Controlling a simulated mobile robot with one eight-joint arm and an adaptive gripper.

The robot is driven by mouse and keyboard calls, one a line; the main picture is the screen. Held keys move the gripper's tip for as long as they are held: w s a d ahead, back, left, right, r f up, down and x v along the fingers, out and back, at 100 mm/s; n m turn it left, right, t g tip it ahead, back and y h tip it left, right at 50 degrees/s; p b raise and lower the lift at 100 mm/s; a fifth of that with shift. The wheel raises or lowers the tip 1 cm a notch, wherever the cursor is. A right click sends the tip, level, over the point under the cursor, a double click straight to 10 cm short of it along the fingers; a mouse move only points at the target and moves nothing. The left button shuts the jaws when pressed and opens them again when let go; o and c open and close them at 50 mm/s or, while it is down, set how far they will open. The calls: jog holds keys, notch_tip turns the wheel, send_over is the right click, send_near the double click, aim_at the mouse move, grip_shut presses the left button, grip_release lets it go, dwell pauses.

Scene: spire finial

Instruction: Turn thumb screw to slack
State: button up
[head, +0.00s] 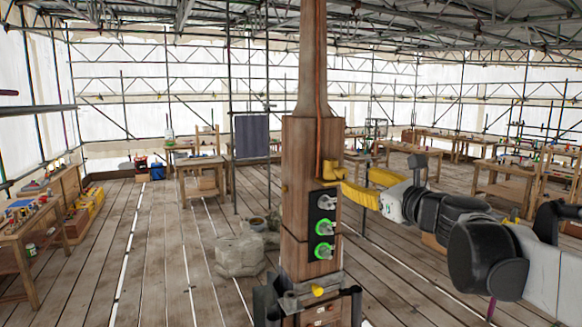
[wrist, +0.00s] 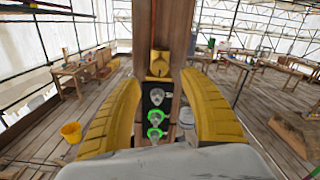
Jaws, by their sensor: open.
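A wooden post (head: 297,155) with a tapered top stands in the middle of the head view. Its black panel (head: 313,222) carries a column of three grey thumb screws. The top screw (head: 327,203) has no green ring; the middle screw (head: 325,228) and bottom screw (head: 324,251) have bright green rings. The panel also shows in the wrist view, with the top screw (wrist: 157,96) between my fingers. My gripper (wrist: 160,82) has yellow fingers, spread open and empty. In the head view my gripper (head: 360,183) is right of the post, above the panel's level; contact cannot be told.
A yellow fitting (wrist: 159,65) sits on the post above the panel. A yellow knob (head: 318,291) is low on the post. Grey stone blocks (head: 240,255) lie on the plank floor behind it. A workbench (head: 35,245) stands at left; the floor between is mostly clear.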

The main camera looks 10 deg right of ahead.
aim_at(344, 174)
jog(key=p+x, duration=0.1)
jog(key=x, duration=0.7)
jog(key=shift+f, duration=0.1)
grip_shut()
